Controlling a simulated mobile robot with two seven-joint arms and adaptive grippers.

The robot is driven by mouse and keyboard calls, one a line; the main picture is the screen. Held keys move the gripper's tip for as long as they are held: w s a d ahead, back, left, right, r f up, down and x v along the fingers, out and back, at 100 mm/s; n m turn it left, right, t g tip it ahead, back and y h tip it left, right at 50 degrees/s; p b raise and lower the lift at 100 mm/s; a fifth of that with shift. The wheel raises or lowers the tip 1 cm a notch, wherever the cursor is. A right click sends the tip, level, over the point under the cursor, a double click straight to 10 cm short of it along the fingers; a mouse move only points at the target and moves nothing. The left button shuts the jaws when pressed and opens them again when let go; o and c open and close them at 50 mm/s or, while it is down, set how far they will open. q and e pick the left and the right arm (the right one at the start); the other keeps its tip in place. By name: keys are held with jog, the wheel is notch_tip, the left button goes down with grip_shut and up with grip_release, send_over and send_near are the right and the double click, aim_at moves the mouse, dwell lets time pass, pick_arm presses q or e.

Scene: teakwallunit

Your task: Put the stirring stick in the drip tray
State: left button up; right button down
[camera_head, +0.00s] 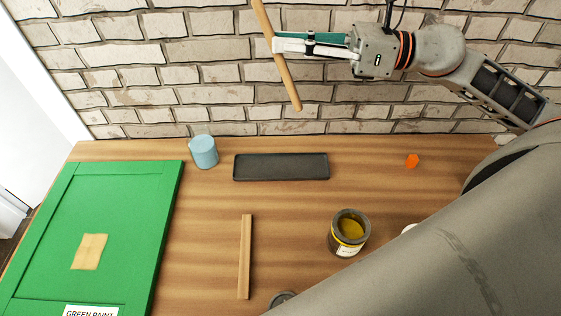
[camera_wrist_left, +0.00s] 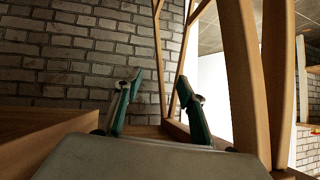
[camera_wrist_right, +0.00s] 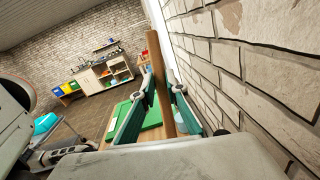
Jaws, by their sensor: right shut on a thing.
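The stirring stick (camera_head: 285,75), a long light-brown wooden rod, is held by my right gripper (camera_head: 278,44) in front of the brick wall. It is tilted, its lower end clear of the table and above and behind the drip tray. In the right wrist view the stick (camera_wrist_right: 161,80) stands between the two fingers. The drip tray (camera_head: 281,177) is a dark grey, shallow, empty rectangle at the back of the table. My left gripper (camera_wrist_left: 157,110) shows only in the left wrist view; its fingers are apart with nothing between them.
A light blue mug (camera_head: 203,152) stands left of the tray. An open tin of yellow paint (camera_head: 348,234) is at front right, a wooden strip (camera_head: 245,257) at front centre. A green panel (camera_head: 130,220) covers the left side. A small orange object (camera_head: 412,160) lies at right.

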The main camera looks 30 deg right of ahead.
jog(key=shift+d, duration=0.1)
jog(key=shift+f, duration=0.45)
notch_tip(320, 180, down, 19)
jog(key=b, duration=0.2)
jog(key=shift+g, duration=0.3)
jog(key=shift+f+b, duration=0.25)
jog(key=shift+b, duration=0.2)
jog(key=c, duration=2)
grip_release()
jog(key=shift+r, duration=0.1)
